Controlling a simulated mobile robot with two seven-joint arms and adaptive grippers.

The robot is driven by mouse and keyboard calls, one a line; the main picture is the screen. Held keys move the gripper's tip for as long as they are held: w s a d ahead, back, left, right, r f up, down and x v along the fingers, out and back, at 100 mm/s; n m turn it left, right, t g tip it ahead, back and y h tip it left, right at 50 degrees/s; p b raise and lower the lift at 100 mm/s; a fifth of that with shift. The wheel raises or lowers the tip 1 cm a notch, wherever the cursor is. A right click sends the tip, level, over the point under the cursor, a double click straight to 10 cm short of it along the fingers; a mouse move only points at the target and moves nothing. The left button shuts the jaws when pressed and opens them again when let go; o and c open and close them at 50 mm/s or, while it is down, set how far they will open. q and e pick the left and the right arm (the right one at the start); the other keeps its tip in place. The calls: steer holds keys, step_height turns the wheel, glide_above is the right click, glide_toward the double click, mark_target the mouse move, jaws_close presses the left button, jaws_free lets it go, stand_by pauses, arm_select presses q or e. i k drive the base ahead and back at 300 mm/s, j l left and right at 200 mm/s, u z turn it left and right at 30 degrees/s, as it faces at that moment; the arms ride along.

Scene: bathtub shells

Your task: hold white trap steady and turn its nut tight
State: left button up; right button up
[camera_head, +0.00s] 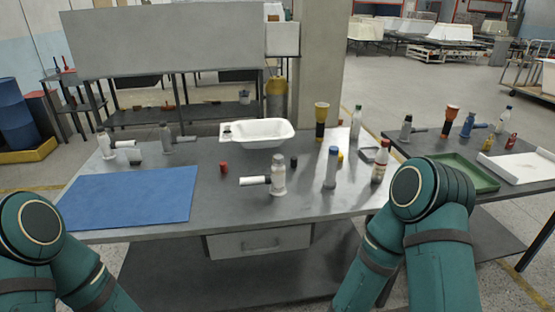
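A pale grey-white trap-like fitting (278,176) stands upright near the front middle of the table. I cannot tell for certain which of these is the task's white trap. My two green arms show at the lower left and lower right, but neither gripper is in view.
A blue mat (130,197) covers the table's left front. A white basin (257,132) sits at the back. A grey fitting (166,139), a blue-capped bottle (331,168) and a red-capped bottle (381,164) stand around. A green tray (482,183) lies on the right table.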

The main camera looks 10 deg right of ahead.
mark_target(278, 158)
steer(key=l+u, duration=0.25)
steer(key=u, duration=0.15)
steer(key=i+l+u, duration=0.1)
steer(key=l+u, duration=0.6)
steer(key=l, duration=1.05)
steer(key=k+l+u, duration=0.1)
steer(key=l, duration=0.35)
